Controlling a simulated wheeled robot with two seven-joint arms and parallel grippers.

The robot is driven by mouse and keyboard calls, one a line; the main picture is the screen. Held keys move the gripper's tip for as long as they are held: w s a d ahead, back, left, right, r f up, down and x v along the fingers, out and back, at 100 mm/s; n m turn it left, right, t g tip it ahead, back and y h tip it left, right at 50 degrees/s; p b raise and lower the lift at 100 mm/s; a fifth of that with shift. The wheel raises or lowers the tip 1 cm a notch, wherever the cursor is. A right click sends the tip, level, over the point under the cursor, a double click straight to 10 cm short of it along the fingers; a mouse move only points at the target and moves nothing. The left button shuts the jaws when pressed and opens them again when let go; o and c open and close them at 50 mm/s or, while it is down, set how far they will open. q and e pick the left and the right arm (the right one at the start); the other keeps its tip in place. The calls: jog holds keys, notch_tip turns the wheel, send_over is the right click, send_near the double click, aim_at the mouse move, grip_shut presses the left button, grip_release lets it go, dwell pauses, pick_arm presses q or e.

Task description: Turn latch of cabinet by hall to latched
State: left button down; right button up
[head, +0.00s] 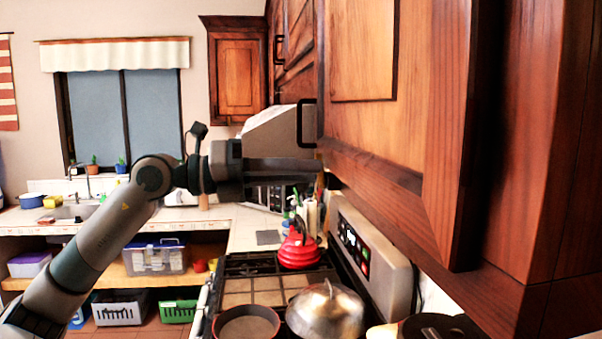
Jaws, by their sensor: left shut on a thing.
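The wooden upper cabinet (390,55) fills the right side of the head view, with a black handle (300,122) at the far end of its door. My left gripper (318,168) reaches in from the left, just below that handle, at the cabinet's lower far edge. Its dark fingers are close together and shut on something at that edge. The fingers and the cabinet edge hide what they hold, so I cannot make out the latch or its angle. My right gripper is not in view.
Below the cabinet is a stove with a red kettle (299,246), a domed metal lid (327,310) and a pan (246,325). Its control panel (367,257) stands at the right. A farther wall cabinet (238,75) hangs beyond. Open air lies left of the stove.

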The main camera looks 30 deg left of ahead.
pick_arm(q)
jog(key=m+b, duration=0.1)
jog(key=m, duration=0.2)
jog(key=m+b, duration=0.2)
jog(key=s+d+m+b, duration=0.1)
jog(key=m+b, duration=0.1)
jog(key=m, duration=0.1)
jog(key=shift+r+m, duration=0.2)
jog(key=shift+m, duration=0.1)
dwell(0.3)
jog(key=c, duration=1.7)
grip_release()
jog(key=shift+c, duration=0.2)
jog(key=shift+s+a, duration=0.15)
jog(key=shift+a, duration=0.05)
